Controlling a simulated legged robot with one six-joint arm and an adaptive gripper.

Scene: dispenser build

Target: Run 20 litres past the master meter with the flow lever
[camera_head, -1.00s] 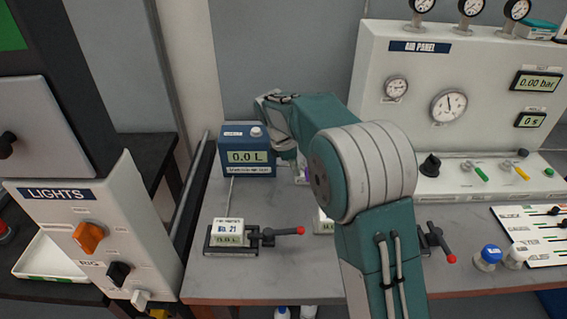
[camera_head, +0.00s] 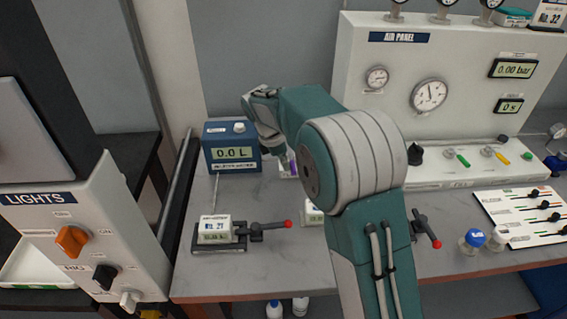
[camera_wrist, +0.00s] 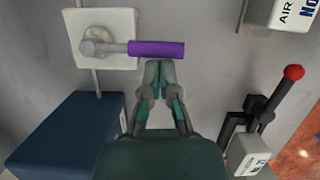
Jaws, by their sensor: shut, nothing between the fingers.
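The master meter, a blue box (camera_head: 232,148), stands at the back left of the bench and reads 0.0 L. Its blue casing fills the lower left of the wrist view (camera_wrist: 70,140). The flow lever has a purple handle (camera_wrist: 156,48) that points right from a metal pivot on a white plate (camera_wrist: 112,20). In the head view only a small purple part (camera_head: 292,167) shows behind my arm. My gripper (camera_wrist: 158,66) is shut and empty, its fingertips just below the purple handle in the wrist view. I cannot tell whether they touch it.
A unit labelled No. 21 (camera_head: 214,231) with a red-tipped lever (camera_head: 270,226) sits at the front left. Another red-tipped lever (camera_head: 426,230) is right of my arm. The air panel (camera_head: 450,80) stands behind, and the lights panel (camera_head: 85,235) is at left.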

